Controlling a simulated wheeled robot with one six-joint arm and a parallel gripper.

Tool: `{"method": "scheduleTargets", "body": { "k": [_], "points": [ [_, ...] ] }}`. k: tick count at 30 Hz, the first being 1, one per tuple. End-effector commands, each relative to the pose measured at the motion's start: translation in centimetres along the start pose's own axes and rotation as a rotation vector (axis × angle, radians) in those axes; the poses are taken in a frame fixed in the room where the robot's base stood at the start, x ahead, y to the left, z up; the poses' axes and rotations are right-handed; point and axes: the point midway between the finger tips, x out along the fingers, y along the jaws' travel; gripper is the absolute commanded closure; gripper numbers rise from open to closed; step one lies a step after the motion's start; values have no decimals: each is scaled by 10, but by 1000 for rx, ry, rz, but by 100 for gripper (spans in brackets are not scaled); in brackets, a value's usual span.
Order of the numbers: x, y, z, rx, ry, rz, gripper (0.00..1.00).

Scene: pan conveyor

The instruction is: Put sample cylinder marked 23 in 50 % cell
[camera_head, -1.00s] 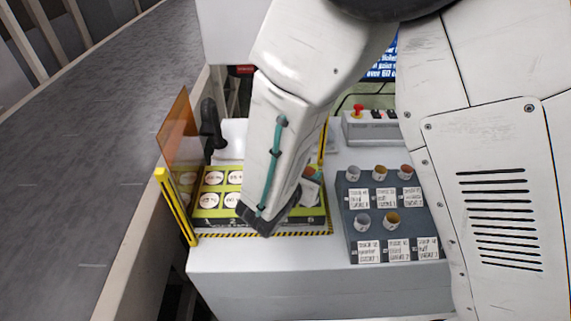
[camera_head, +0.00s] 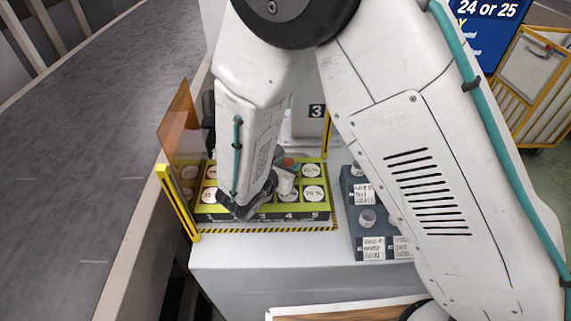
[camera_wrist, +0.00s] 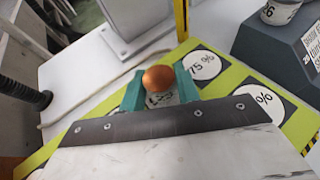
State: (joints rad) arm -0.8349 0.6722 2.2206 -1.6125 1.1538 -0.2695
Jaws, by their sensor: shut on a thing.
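My gripper (camera_wrist: 160,88) is shut on a sample cylinder (camera_wrist: 158,78) with a copper-orange top. Dark marks that look like 23 show on its pale side, partly hidden by the jaws. In the head view the orange top (camera_head: 288,162) shows beside my wrist, over the green cell board (camera_head: 290,207). The board has white round cells with percent labels. In the wrist view a 75 % cell (camera_wrist: 204,66) lies just right of the cylinder, and a cell ending in 0 % (camera_wrist: 264,101) is partly cut off by my gripper. I cannot tell which cell is 50 %.
A dark grey rack (camera_head: 353,215) with cups and labels stands right of the board, partly behind my arm. An orange clear panel (camera_head: 180,120) and yellow post (camera_head: 178,203) edge the board's left side. A grey conveyor (camera_head: 75,130) runs at the left.

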Motion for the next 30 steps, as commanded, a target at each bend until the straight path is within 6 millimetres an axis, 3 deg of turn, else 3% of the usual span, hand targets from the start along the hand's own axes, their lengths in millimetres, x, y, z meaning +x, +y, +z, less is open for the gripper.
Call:
{"method": "scheduleTargets", "body": {
  "k": [4, 5, 7, 19, 30],
  "points": [
    [0, 0, -3, -2, 0, 1, 92],
    [0, 1, -3, -2, 0, 1, 65],
    [0, 1, -3, -1, 0, 2, 46],
    [-7, 2, 0, -1, 0, 6, 46],
    [-82, 3, -1, -2, -1, 10, 46]
  ]
}}
